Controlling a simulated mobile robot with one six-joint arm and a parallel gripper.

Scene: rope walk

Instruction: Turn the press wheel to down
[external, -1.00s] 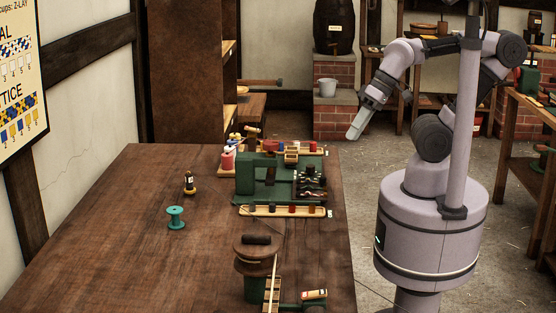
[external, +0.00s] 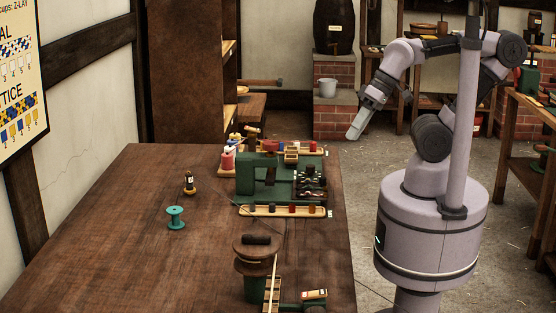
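A green press-like machine (external: 246,178) stands on the wooden bench near its far right corner. My gripper (external: 355,130) hangs in the air to the right of the machine and higher, beyond the bench's right edge, pointing down and left. It touches nothing. Its fingers overlap in this view, so I cannot tell whether they are open or shut.
The bench (external: 120,235) is mostly clear on the left. A teal spool (external: 175,218) and a small dark bottle (external: 189,183) stand there. A wooden tray (external: 250,210) with coloured pieces lies before the machine. A dark round-topped stand (external: 257,255) is at the front.

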